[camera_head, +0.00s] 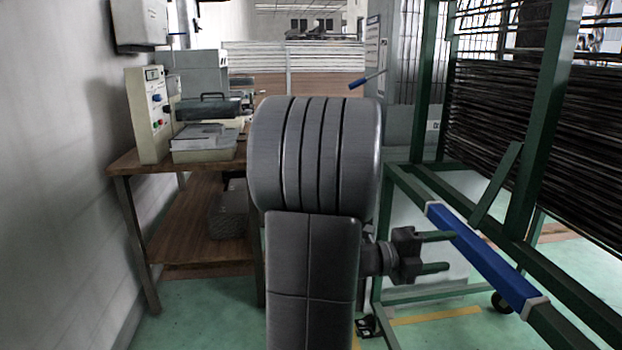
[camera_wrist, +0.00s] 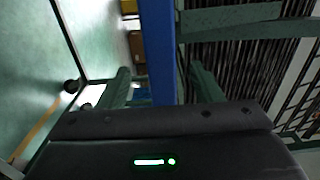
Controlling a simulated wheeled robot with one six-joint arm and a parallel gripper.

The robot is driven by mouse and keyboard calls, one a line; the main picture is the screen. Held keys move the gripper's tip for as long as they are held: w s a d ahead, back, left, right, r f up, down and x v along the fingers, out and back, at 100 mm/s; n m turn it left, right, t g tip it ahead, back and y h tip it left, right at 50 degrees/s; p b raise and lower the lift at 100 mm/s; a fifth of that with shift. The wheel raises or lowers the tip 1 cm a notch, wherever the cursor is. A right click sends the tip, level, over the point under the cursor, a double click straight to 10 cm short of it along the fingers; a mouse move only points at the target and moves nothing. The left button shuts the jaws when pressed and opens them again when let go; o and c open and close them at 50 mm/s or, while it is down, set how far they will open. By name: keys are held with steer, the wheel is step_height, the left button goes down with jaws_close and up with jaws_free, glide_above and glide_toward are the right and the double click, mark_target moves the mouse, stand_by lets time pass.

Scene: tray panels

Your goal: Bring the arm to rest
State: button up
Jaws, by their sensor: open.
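My gripper (camera_head: 450,251) is open and empty, at the right of my arm in the head view. Its two fingers point right, toward a blue bar (camera_head: 484,257) on the green rack (camera_head: 536,160). In the wrist view my gripper (camera_wrist: 163,76) shows its two fingers apart, with the blue bar (camera_wrist: 159,45) seen between them. I cannot tell whether the fingers touch the bar; nothing is seen held. My own dark grey arm links fill the middle of the head view and hide what lies behind them.
Dark tray panels (camera_head: 545,110) are stacked in the rack at the right. A wooden bench (camera_head: 190,153) with a control box (camera_head: 151,112) stands at the left by a white wall. Green floor (camera_head: 205,315) is clear at the lower left.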

mark_target(480, 246)
steer(key=d, duration=0.3)
steer(key=d+b, duration=0.1)
steer(key=d, duration=0.5)
steer(key=shift+w+d+b, duration=0.3)
steer(key=shift+w+d, duration=0.05)
steer(key=shift+w, duration=0.05)
steer(key=shift+r, duration=0.1)
